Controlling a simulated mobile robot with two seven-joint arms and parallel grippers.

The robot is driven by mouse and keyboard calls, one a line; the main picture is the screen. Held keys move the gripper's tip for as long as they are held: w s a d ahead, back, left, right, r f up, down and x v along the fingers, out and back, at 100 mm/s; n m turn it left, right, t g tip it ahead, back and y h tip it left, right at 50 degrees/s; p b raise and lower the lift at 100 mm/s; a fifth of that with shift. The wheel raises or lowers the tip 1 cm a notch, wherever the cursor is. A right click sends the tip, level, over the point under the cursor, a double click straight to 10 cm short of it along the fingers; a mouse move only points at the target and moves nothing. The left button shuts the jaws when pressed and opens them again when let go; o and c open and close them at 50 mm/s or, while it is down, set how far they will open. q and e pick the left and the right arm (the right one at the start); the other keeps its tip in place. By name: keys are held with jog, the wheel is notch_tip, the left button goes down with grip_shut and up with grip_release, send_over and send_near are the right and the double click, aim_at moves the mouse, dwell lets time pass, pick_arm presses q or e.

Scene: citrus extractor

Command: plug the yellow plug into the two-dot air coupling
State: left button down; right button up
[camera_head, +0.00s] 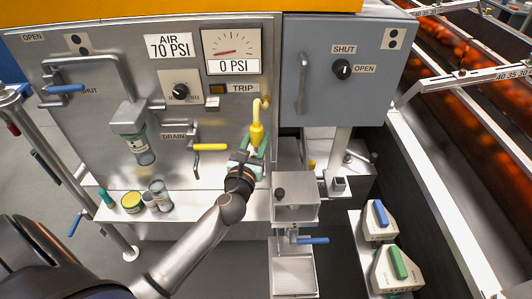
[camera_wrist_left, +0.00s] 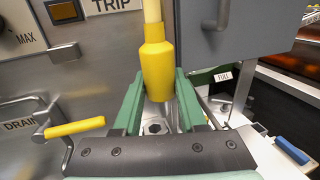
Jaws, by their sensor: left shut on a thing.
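The yellow plug (camera_head: 256,134) is upright below a short yellow hose that comes from the steel panel. It also shows large in the left wrist view (camera_wrist_left: 158,68). My left gripper (camera_head: 253,143) is shut on the yellow plug, with its green fingers on either side of the plug's lower part. A two-dot sign (camera_head: 78,44) is at the panel's upper left, and another two-dot sign (camera_head: 393,38) is on the grey box. I cannot make out the two-dot air coupling itself. My right gripper is not in view.
The grey box (camera_head: 345,75) with its handle stands right of the plug. A yellow-handled drain lever (camera_head: 210,147) is just left of my gripper. A steel box (camera_head: 296,188) sits to the lower right.

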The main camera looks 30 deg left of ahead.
aim_at(254, 129)
pick_arm(q)
jog(key=shift+w+a+r+n+y+p, duration=0.15)
jog(key=shift+w+a+r+y+p, duration=0.1)
jog(key=shift+w+a+p, duration=0.25)
jog(key=shift+w+a+r+n+y+p, duration=0.15)
jog(key=shift+w+a+r+p, duration=0.1)
jog(key=shift+w+a, duration=0.4)
jog(key=shift+w+a+f, duration=0.2)
jog(key=shift+w+a, duration=0.1)
jog(key=shift+a, duration=0.05)
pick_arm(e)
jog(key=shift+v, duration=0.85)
pick_arm(q)
jog(key=shift+p, duration=0.4)
notch_tip(254, 129, down, 5)
jog(key=b, duration=0.5)
jog(key=shift+f, duration=0.3)
jog(key=shift+f+b, duration=0.1)
jog(key=shift+b, duration=0.2)
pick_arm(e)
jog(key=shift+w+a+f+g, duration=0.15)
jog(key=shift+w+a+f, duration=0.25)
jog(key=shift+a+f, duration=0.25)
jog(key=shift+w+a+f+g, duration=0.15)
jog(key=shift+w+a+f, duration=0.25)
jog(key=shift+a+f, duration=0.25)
